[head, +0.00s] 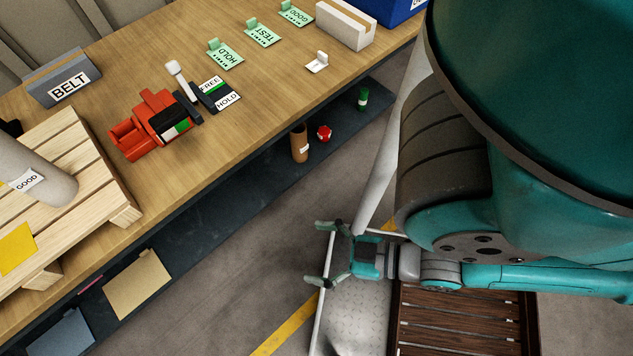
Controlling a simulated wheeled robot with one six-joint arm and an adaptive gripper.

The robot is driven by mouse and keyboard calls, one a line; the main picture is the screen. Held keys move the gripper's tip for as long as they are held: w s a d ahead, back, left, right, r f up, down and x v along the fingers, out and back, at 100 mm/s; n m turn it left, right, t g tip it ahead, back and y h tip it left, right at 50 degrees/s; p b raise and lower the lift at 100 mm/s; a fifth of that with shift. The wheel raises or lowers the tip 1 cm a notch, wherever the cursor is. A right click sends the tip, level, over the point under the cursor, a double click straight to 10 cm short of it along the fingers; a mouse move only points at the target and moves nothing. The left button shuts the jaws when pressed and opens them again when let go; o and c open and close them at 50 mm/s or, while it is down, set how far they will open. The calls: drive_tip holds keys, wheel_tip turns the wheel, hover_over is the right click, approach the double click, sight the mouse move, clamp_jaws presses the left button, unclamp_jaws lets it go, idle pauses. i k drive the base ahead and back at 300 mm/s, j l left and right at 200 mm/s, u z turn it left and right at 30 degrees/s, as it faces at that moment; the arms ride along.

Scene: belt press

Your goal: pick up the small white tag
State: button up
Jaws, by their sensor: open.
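The small white tag (317,63) lies on the wooden bench (262,92) near its front edge, with a small raised tab on it. Nothing hides the tag.
A red clamp device (150,122) stands left. A dark lower shelf (230,178) runs under the bench front. Bench surface around the tag is clear.

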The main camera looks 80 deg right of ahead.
sight(316, 65)
drive_tip(key=z, duration=1.5)
drive_tip(key=u, duration=1.5)
drive_tip(key=z, duration=1.5)
drive_tip(key=j+z, duration=0.1)
drive_tip(key=z, duration=0.15)
drive_tip(key=k+j+z, duration=0.1)
drive_tip(key=z, duration=0.15)
drive_tip(key=k, duration=0.05)
